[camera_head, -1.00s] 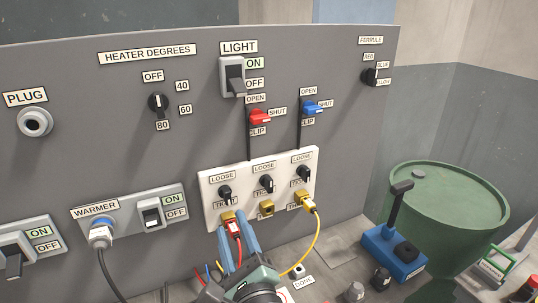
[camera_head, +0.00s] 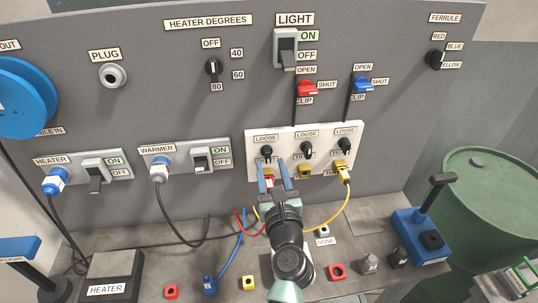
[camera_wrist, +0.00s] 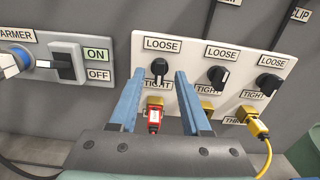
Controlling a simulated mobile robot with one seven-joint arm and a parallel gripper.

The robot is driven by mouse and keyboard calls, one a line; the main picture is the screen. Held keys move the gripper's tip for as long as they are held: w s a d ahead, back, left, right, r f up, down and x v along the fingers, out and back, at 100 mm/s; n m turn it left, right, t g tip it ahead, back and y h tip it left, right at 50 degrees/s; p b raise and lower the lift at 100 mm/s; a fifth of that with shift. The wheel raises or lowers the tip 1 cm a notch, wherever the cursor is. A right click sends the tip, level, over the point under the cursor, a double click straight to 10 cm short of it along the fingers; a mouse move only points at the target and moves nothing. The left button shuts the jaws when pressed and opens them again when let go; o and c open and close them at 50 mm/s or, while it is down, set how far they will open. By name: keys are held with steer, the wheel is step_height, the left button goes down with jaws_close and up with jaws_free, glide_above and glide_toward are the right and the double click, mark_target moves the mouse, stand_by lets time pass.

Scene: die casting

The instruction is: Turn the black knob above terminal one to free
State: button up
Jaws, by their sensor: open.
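The white terminal panel (camera_head: 254,172) has a row of three black knobs, each between a LOOSE label above and a TIGHT label below. The knob above terminal one (camera_head: 266,151) is the leftmost; it shows in the wrist view (camera_wrist: 160,68) with its grip roughly upright. My gripper (camera_head: 271,163) is open and empty, in front of the panel just below this knob. In the wrist view its blue fingers (camera_wrist: 157,76) are spread to either side of the knob; I cannot tell whether they touch it. A red plug (camera_wrist: 154,118) sits in the yellow terminal below, between the fingers.
The middle knob (camera_wrist: 217,75) and right knob (camera_wrist: 268,84) are close on the right. A yellow plug (camera_wrist: 256,128) with a yellow cable sits in the rightmost terminal. The WARMER switch (camera_head: 200,160) is left of the panel.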

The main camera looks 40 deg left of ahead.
mark_target(268, 155)
steer(key=shift+x, duration=2.15)
jaws_close()
